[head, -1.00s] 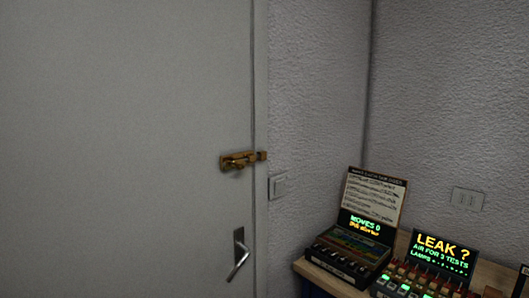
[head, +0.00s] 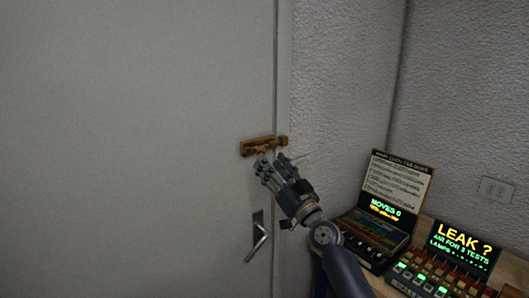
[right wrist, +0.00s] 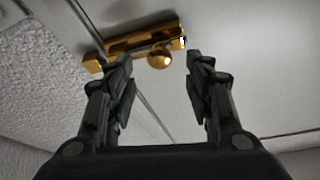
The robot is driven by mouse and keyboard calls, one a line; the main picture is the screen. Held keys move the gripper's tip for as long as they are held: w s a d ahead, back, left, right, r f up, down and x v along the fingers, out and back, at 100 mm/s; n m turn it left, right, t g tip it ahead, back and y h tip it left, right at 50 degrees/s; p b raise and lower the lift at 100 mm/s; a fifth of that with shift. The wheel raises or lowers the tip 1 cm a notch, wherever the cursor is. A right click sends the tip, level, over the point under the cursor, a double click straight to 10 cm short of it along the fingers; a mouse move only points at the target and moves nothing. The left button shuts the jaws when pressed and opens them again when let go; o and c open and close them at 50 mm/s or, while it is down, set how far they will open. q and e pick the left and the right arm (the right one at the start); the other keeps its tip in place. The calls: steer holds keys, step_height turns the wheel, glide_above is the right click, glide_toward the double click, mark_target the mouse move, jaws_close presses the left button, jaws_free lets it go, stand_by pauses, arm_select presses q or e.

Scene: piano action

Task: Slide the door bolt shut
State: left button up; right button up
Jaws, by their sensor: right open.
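The brass door bolt (head: 258,147) is mounted on the grey door (head: 140,150) near its right edge, above the door handle (head: 258,238). A brass keeper (head: 282,140) sits beside it on the frame side. My right gripper (head: 268,162) is just below the bolt and hides part of it. In the right wrist view the right gripper (right wrist: 160,65) is open, and the bolt's round knob (right wrist: 159,57) shows between its fingertips. The bolt body (right wrist: 140,40) lies just beyond the tips. I cannot tell whether the fingers touch the knob. My left gripper is not in view.
A wooden table (head: 392,285) at the lower right carries a box with a "MOVES 0" display (head: 384,208) and a panel reading "LEAK ?" (head: 465,238). The wall corner is right of the door.

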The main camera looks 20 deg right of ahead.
mark_target(264, 148)
steer(key=shift+x, duration=2.45)
steer(key=shift+f, duration=0.1)
jaws_close()
